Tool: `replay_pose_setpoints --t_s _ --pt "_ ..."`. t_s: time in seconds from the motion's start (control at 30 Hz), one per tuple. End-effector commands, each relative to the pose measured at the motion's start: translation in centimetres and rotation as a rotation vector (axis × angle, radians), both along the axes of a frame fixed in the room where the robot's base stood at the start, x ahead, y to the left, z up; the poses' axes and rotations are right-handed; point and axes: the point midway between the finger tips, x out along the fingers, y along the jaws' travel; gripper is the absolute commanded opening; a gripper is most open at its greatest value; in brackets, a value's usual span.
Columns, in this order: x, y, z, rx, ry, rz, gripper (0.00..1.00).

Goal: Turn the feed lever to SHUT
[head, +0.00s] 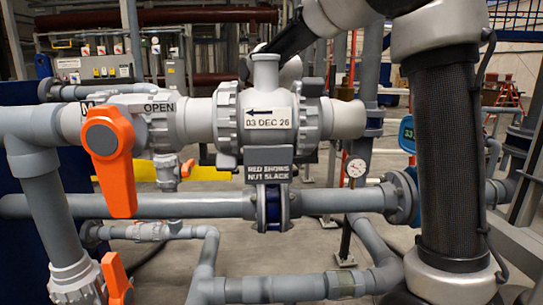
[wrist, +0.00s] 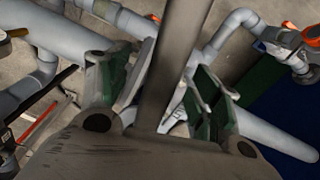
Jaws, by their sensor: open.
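A large orange lever (head: 114,165) hangs straight down from its round grey hub on the grey valve at the left in the head view. An OPEN label (head: 159,107) is just right of the hub; another label left of it is mostly hidden. A second orange lever (head: 116,280) is on a lower valve at the bottom left. No label marks either lever as feed. My gripper (wrist: 157,95) is open in the wrist view, with its green-padded fingers apart. A grey-brown bar (wrist: 175,60) shows between them; I cannot tell whether it touches. The gripper itself is not visible in the head view.
Grey pipes (head: 150,206) run across below the large lever. A grey fitting with a dated tag (head: 265,117) is right of it. In the wrist view, orange parts (wrist: 290,26) show at the top right.

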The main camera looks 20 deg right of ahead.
Motion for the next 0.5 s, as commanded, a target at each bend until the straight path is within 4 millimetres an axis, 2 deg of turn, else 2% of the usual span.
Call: replay_pose_setpoints --t_s 0.07,0.4,0.5 --pt "0.00 0.00 0.01 0.000 0.000 0.000 0.64" --pt "0.00 0.00 0.03 0.000 0.000 0.000 0.02" --pt "0.00 0.02 0.03 0.000 0.000 -0.002 0.00"
